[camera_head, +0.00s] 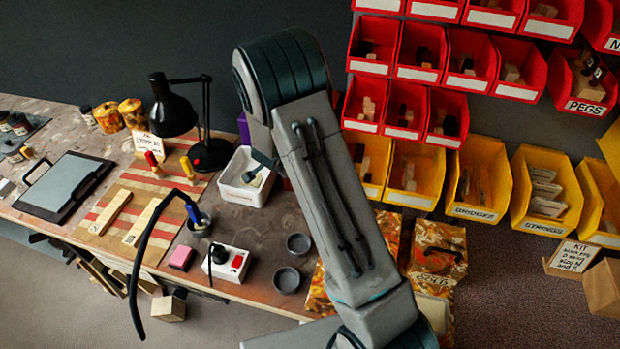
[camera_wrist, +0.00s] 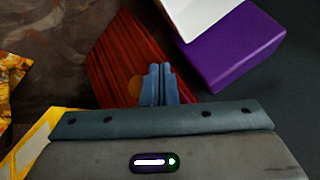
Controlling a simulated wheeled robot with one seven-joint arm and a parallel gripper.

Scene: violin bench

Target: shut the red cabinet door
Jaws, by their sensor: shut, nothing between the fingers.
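In the wrist view a red-brown wood-grained panel (camera_wrist: 122,50), which looks like part of the red cabinet, lies just beyond my gripper (camera_wrist: 160,72). I cannot tell whether this panel is the door or how far open the door stands. A tan round spot (camera_wrist: 134,90) shows on it beside the fingers. My gripper is shut and empty, its fingertips overlapping the panel in the picture; I cannot tell whether they touch it. In the head view the cabinet does not show clearly, and my arm covers that part of the bench.
A purple box (camera_wrist: 235,48) and a white object (camera_wrist: 200,14) are close to the right of the panel. The bench (camera_head: 262,240) holds a black lamp (camera_head: 172,108), a white tub (camera_head: 240,188) and small bowls (camera_head: 287,279). Red bins (camera_head: 420,75) and yellow bins (camera_head: 480,212) hang behind.

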